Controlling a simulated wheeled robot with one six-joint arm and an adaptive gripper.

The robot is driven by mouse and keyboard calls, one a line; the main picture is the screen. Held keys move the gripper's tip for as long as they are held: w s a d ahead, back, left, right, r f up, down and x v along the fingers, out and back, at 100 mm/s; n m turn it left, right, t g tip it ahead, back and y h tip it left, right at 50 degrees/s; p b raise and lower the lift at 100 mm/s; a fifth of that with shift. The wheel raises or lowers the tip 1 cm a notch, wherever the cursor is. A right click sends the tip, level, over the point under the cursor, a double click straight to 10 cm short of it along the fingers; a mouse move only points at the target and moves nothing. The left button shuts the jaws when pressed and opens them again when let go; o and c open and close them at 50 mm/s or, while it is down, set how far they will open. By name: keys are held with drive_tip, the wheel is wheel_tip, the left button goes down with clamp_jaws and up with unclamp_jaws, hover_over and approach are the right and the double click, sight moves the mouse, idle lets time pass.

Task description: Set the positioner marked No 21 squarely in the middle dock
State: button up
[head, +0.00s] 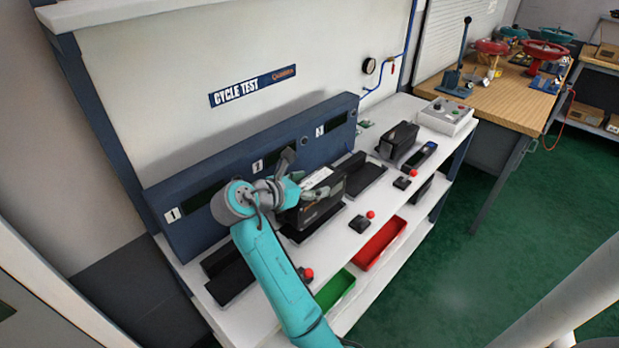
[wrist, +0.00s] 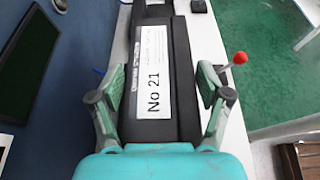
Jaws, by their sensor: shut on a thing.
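The positioner marked No 21 (wrist: 152,70) is a black box with a white label on top. In the head view it (head: 325,198) is upright above the middle dock (head: 299,236), whose dark tray shows along its lower edge. My gripper (wrist: 161,88) is shut on the positioner, one finger on each long side; it also shows in the head view (head: 304,177). The box looks roughly in line with the dock. My arm and gripper cover part of both, and I cannot tell whether the box touches the dock floor.
The left dock (head: 231,282) and right dock (head: 367,181) look empty. A blue panel (head: 222,168) stands behind the docks. Another black box (head: 398,141) sits to the right on the bench. Red-knobbed levers (head: 361,222) line the front, above red (head: 381,243) and green (head: 334,290) bins.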

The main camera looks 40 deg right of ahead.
drive_tip(key=shift+f, duration=1.75)
drive_tip(key=shift+f, duration=0.1)
drive_tip(key=o, duration=1.8)
drive_tip(key=shift+f, duration=0.1)
drive_tip(key=shift+a, duration=0.1)
drive_tip(key=v, duration=1.2)
drive_tip(key=shift+s, duration=0.1)
